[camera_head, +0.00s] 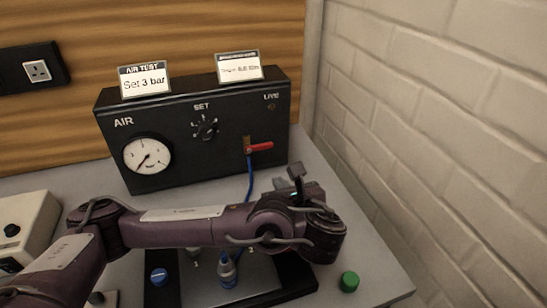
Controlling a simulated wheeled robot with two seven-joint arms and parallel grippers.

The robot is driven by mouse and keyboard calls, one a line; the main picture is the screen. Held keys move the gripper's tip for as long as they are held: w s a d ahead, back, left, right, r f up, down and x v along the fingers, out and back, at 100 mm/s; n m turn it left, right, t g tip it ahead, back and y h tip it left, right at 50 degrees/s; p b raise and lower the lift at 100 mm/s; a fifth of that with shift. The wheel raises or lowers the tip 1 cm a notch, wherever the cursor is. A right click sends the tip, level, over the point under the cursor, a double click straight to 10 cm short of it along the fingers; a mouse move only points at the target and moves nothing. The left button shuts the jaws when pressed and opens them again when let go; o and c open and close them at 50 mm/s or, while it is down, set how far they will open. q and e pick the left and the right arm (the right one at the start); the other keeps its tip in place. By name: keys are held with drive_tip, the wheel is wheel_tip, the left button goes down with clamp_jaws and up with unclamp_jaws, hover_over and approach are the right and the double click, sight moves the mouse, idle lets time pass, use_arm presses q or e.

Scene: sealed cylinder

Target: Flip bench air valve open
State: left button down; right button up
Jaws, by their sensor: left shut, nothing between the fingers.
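The bench air valve (249,145) sits on the front of the black AIR box (185,170), at its right side. Its red lever (261,147) lies roughly level, pointing right. A blue hose (250,178) runs down from the valve and passes behind my left arm. My left gripper (296,172) is shut and empty, just below and to the right of the lever, apart from it in the picture. The wrist hides part of the gripper. My right gripper is not in view.
The box carries a pressure gauge (148,155), a SET knob (205,127) and two cards on top. A black-edged tray (300,280) with fittings stands in front, partly behind my arm. A green cap (349,281) lies at right. A brick wall (440,130) bounds the right.

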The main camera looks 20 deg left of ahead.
sight(259, 147)
use_arm(q)
drive_tip(key=p+x, duration=0.1)
drive_tip(key=x, duration=0.8)
drive_tip(key=shift+w+a, duration=0.2)
drive_tip(key=shift+w, duration=0.1)
wheel_tip(259, 147, up, 2)
drive_tip(key=shift+w+r+p, duration=0.1)
drive_tip(key=shift+r+p, duration=0.05)
drive_tip(key=shift+p, duration=0.65)
drive_tip(key=shift+r+p, duration=0.3)
drive_tip(key=shift+r, duration=0.4)
